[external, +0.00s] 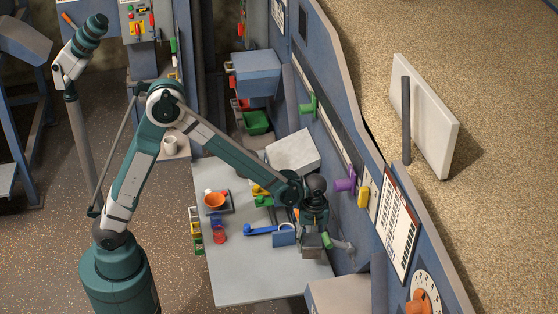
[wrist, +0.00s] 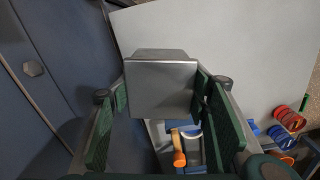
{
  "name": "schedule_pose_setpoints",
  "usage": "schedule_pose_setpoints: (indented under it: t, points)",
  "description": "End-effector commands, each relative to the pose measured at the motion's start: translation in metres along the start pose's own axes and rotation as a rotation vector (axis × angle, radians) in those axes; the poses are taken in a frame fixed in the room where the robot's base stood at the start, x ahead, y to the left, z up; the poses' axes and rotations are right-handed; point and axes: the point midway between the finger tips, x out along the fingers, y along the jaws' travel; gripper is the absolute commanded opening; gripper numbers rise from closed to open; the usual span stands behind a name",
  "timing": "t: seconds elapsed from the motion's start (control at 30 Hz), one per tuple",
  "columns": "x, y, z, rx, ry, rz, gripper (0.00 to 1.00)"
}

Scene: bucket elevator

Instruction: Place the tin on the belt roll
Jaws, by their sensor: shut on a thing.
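The tin (wrist: 160,88) is a plain grey metal box. It sits between the green pads of my gripper (wrist: 160,100), which is shut on it. In the external view, the tin (external: 312,243) shows as a small grey box under my gripper, over the right part of the grey table. A blue piece with a pale curved band (external: 285,233) lies just left of the tin; it may be the belt roll, but I cannot tell for sure.
The grey table (external: 245,280) is clear at the front. An orange bowl (external: 215,200), a red ring-shaped piece (external: 219,234) and a blue tool (external: 260,230) lie to the left. A pale box (external: 292,150) stands behind. The blue wall (external: 335,120) with knobs is close on the right.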

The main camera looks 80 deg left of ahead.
Motion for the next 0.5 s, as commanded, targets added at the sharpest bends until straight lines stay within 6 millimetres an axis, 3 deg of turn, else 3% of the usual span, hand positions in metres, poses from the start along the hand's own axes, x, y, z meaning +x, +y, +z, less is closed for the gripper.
schedule_pose_setpoints:
  t: [0.5]
  points:
    - [-0.0036,-0.0027,-0.0056,0.01,0.0,0.0,0.31]
